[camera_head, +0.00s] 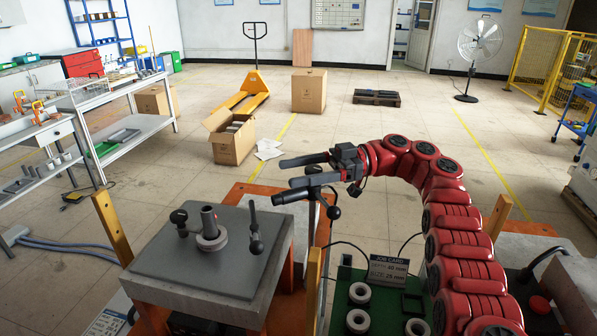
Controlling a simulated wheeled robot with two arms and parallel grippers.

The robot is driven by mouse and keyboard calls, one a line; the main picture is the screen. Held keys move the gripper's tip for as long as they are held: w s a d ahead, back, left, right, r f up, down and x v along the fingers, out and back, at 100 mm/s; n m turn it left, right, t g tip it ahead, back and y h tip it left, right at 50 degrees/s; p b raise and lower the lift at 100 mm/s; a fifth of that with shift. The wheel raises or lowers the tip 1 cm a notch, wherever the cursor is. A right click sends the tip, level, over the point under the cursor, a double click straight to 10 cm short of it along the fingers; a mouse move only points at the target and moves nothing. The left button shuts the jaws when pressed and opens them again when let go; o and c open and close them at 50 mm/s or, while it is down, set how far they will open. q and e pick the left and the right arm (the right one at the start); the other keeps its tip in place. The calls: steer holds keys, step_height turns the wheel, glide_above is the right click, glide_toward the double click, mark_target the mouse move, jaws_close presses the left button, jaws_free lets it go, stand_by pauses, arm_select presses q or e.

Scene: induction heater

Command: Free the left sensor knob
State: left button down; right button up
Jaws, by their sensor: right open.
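A dark grey plate (185,262) on a stand at lower left bears an upright grey post with a ring (211,241) around its base. A black ball knob (179,217) stands left of the post. A thin upright rod (253,218) with a dark knob (257,247) stands at its right. I cannot tell which knob is the left sensor knob. My right gripper (286,173) is open and empty, its fingers pointing left, above and right of the plate. A black handle (291,195) and a ball knob (334,212) show just below it; contact is unclear. My left gripper is out of view.
A green board (385,318) with several pale rings and a job card (389,269) lies at the bottom centre. An orange upright (313,285) stands between it and the plate. White shelving (140,132) stands at left.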

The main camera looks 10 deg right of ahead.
steer(key=shift+r, duration=1.5)
steer(key=shift+r+b, duration=0.2)
steer(key=shift+b, duration=0.15)
steer(key=shift+s+f+b, duration=0.15)
steer(key=shift+s+b, duration=0.1)
steer(key=shift+b, duration=0.1)
steer(key=s+a+r+b, duration=0.1)
steer(key=s+b, duration=0.1)
steer(key=s, duration=0.5)
steer(key=s+a+b, duration=0.1)
steer(key=s+b, duration=0.1)
steer(key=s, duration=0.6)
steer(key=shift+s+a+r, duration=0.2)
steer(key=shift+a+r, duration=0.05)
steer(key=shift+r, duration=0.15)
steer(key=shift+r, duration=0.1)
